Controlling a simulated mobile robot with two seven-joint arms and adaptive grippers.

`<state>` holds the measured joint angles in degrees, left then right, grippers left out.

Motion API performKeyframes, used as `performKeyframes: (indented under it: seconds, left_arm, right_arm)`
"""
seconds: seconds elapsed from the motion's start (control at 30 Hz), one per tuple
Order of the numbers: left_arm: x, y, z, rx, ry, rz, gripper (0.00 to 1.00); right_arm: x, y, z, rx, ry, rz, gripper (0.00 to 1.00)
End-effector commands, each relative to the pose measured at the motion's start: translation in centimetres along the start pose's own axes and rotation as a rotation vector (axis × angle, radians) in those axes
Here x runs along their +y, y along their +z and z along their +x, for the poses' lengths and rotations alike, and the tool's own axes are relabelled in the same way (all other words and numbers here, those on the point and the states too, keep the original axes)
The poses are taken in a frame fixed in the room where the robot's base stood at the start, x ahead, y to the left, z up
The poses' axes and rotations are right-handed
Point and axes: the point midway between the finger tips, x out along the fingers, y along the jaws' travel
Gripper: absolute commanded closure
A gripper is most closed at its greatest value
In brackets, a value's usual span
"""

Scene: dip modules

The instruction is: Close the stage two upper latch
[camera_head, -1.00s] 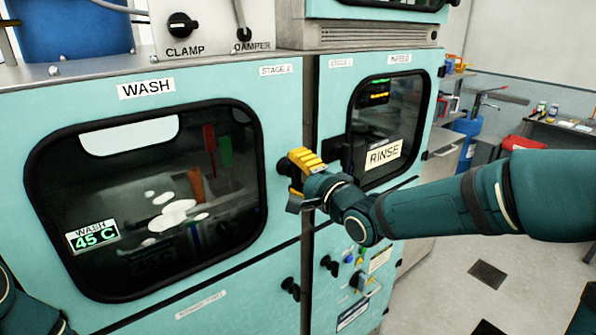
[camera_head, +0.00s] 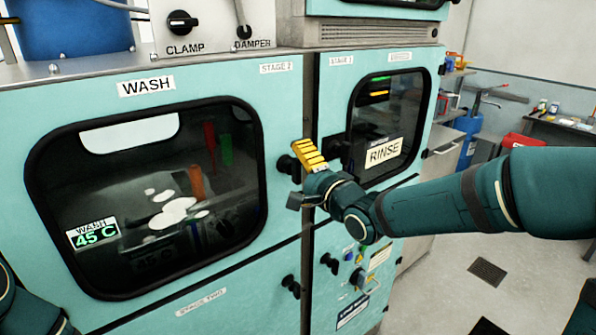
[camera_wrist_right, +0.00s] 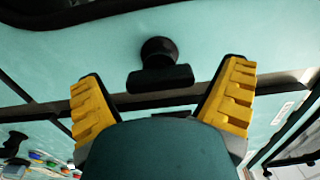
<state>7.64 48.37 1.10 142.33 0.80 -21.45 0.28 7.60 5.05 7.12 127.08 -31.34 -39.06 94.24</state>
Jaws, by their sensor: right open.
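The stage two upper latch (camera_head: 287,164) is a black knob with a handle on the right edge of the wash door (camera_head: 215,88). In the right wrist view the latch (camera_wrist_right: 160,65) shows as a round hub with a short bar, lying roughly parallel to the dark seam beside it. My right gripper (camera_head: 305,178) is open just in front of the latch. Its yellow-padded fingers (camera_wrist_right: 163,72) stand wide apart on either side of the bar, with visible gaps. My left gripper is out of view; only part of my left arm shows at the lower left.
A lower black latch (camera_head: 290,286) sits below on the same edge. The rinse door (camera_head: 425,130) is close on the right, with its own black latch (camera_head: 333,148) beside the gripper. Open floor (camera_head: 450,265) lies at the lower right.

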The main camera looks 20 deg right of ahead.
Motion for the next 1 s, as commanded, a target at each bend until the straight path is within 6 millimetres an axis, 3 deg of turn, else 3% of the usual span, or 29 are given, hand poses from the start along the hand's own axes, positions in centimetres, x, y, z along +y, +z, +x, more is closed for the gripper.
performKeyframes:
  seconds: [0.17,0.5,0.7,1.0]
  left_arm:
    - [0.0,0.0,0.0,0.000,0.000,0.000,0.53]
    - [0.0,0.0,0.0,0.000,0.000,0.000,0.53]
    - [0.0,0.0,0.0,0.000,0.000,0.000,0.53]
    - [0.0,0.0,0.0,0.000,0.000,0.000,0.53]
  right_arm:
    - [-0.1,-0.1,-1.3,0.001,-0.001,-0.003,0.06]
    - [-0.1,-0.1,-7.8,0.003,-0.002,-0.003,0.06]
    - [-0.1,0.0,-10.7,0.002,-0.001,-0.001,0.06]
    - [0.0,0.0,-12.0,0.000,0.000,0.000,0.06]
